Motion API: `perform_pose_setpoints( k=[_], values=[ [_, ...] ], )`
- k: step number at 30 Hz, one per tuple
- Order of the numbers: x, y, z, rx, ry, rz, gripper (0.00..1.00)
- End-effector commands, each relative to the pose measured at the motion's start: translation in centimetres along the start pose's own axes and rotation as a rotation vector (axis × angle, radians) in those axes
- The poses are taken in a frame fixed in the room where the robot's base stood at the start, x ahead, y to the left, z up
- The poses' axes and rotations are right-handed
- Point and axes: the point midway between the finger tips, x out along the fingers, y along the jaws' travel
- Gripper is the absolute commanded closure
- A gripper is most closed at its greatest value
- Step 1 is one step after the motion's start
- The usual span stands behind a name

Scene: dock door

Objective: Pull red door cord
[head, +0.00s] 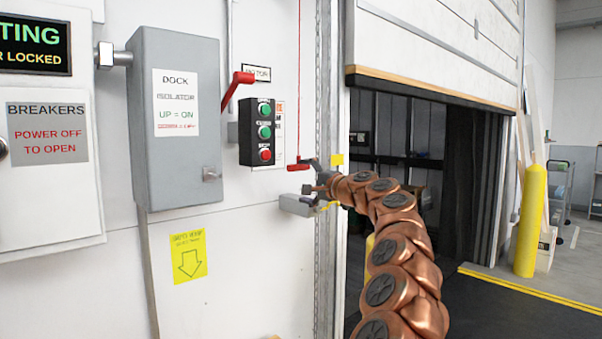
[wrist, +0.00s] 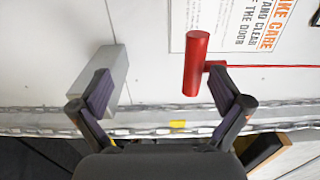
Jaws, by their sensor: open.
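The red door cord (head: 299,80) hangs down the white wall and ends in a red T-shaped handle (head: 299,167). In the wrist view the handle (wrist: 196,65) is a red cylinder, with the cord (wrist: 285,66) running off to the right. My gripper (head: 308,178) is at the wall beside the handle, its fingers spread. In the wrist view my gripper (wrist: 160,80) is open and empty. The handle shows between the fingers, close to the right fingertip. I cannot tell whether they touch.
A small grey box (head: 297,205) sits just below the handle, near my left finger in the wrist view. A button box (head: 257,135) and the grey dock isolator (head: 177,120) with its red lever (head: 237,90) are to the left. The partly raised door (head: 440,50) is to the right.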

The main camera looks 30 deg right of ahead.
Motion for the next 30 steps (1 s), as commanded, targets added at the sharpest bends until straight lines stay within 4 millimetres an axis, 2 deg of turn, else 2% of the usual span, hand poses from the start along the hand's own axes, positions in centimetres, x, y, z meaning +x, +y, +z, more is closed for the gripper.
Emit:
perform_pose_setpoints(
  k=[21,30],
  values=[
    [-5.9,0.0,-0.1,0.0,0.003,-0.002,0.0],
    [-7.4,0.0,-0.1,0.0,0.003,0.0,0.0]
  ],
)
